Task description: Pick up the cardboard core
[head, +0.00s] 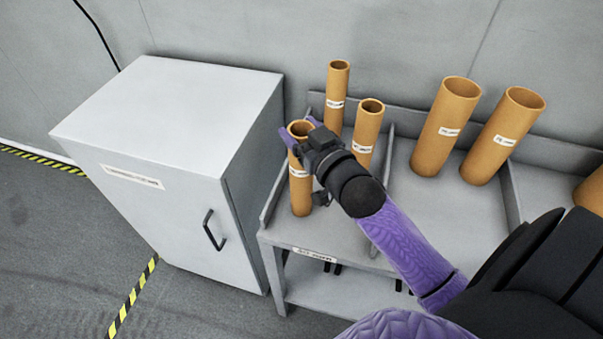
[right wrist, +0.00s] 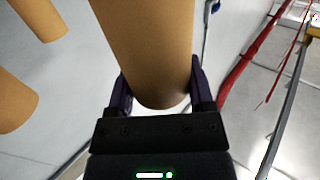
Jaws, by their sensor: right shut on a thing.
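My right gripper (head: 301,135) is shut around a brown cardboard core (head: 300,196) near its top, at the front left of the grey rack. The core stands roughly upright and has a white label; I cannot tell whether its base touches the rack. In the right wrist view the same core (right wrist: 150,50) sits between the two purple fingers of the gripper (right wrist: 160,88). Two other slim cores, one at the back (head: 337,95) and one beside my wrist (head: 367,130), stand in the same left section. My left gripper is not in view.
Two wider cores (head: 445,128) (head: 502,138) stand in the rack's middle section, past a low divider (head: 385,150). Another is partly cut off at the right edge (head: 592,192). A grey cabinet (head: 165,150) stands close to the rack's left side. The floor (head: 50,250) in front is clear.

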